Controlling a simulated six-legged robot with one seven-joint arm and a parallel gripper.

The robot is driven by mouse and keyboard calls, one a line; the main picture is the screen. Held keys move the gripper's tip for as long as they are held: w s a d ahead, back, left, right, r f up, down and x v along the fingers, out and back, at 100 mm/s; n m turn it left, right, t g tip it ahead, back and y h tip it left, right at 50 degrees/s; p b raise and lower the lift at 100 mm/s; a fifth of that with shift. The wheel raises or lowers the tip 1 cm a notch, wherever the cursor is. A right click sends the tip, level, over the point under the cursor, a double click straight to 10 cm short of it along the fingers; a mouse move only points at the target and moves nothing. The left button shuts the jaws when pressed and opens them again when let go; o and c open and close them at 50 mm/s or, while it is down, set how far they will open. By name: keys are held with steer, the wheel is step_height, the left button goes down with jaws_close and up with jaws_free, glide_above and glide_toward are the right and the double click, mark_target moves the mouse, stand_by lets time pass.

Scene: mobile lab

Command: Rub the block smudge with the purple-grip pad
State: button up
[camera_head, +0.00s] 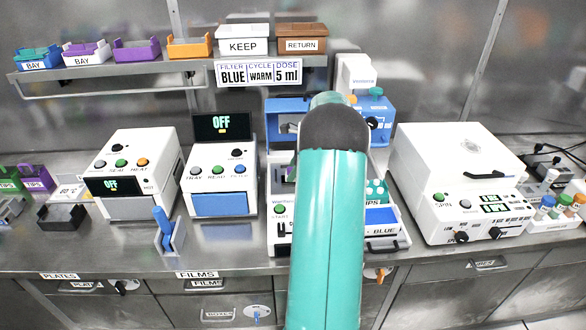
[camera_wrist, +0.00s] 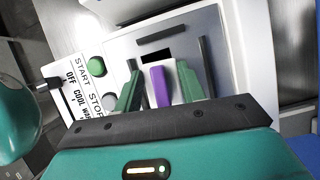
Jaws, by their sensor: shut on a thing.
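In the wrist view, my gripper (camera_wrist: 160,90) has its two green fingers on either side of the upright purple grip (camera_wrist: 160,86) of the pad, and it is shut on it. A pale part shows just behind the grip; the pad's rubbing face is hidden. The gripper is over the white machine with START and STOP buttons (camera_wrist: 97,67). A dark rectangular opening (camera_wrist: 157,55) lies just beyond the grip. I cannot make out a smudge or clearly tell the block.
A lever beside OFF, COOL and WARM marks (camera_wrist: 48,84) stands left of the gripper. In the head view, white machines (camera_head: 133,160) stand left, and a SPIN machine (camera_head: 450,160) stands right. A shelf (camera_head: 190,66) holds KEEP (camera_head: 243,46) and RETURN (camera_head: 301,45) bins.

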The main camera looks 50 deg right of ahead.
mark_target(276, 177)
steer(key=shift+f, duration=0.25)
steer(key=shift+w+a+r, duration=0.15)
steer(key=shift+w+a, duration=1.25)
steer(key=shift+w, duration=0.1)
steer(key=shift+w+a+r, duration=0.1)
steer(key=shift+w+a, duration=0.05)
steer(key=shift+w, duration=0.05)
steer(key=shift+c, duration=1)
steer(key=shift+s+d, duration=1.5)
steer(key=shift+s, duration=0.15)
steer(key=shift+c, duration=0.2)
steer(key=shift+r, duration=2.9)
